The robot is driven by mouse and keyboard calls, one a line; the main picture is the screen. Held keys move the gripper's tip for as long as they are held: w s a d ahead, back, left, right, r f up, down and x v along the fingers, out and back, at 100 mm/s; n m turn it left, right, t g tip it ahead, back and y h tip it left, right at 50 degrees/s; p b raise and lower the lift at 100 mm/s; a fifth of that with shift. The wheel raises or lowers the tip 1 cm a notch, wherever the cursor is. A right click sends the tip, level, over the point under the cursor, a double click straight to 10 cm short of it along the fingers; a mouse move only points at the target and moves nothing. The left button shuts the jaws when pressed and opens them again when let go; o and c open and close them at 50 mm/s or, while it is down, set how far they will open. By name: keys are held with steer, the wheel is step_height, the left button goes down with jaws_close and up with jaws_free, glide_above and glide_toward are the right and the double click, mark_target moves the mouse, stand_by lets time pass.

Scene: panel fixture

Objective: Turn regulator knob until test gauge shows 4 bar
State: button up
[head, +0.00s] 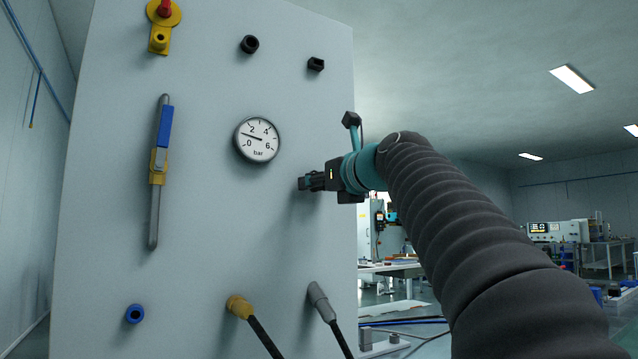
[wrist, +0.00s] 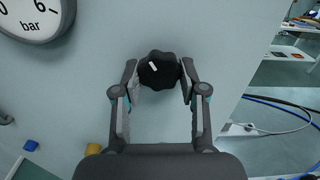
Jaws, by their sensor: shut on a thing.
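The test gauge (head: 257,140) is a round white dial on the grey panel. Its needle points left and slightly up, between 0 and 2, at roughly 1 bar. Part of the gauge also shows at the top left of the wrist view (wrist: 36,14), with the needle out of sight. The regulator knob (wrist: 158,70) is black and lobed, with a white mark at its upper left. My gripper (wrist: 159,82) is shut on it, one finger on each side. In the head view my gripper (head: 306,183) meets the panel right of and below the gauge and hides the knob.
The panel (head: 200,215) also carries a blue-handled valve (head: 165,126), a yellow fitting with a red part (head: 162,25), two black fittings at the top, a blue port (head: 135,314) and two hose connectors (head: 240,307). Open room lies right of the panel edge.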

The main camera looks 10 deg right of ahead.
steer(key=m+b, duration=0.1)
steer(key=m, duration=1)
steer(key=m+b, duration=0.1)
steer(key=m, duration=1)
steer(key=m+b, duration=0.1)
steer(key=m, duration=0.9)
steer(key=shift+a+r+m, duration=0.1)
steer(key=shift+r+m, duration=0.3)
stand_by(0.3)
stand_by(0.4)
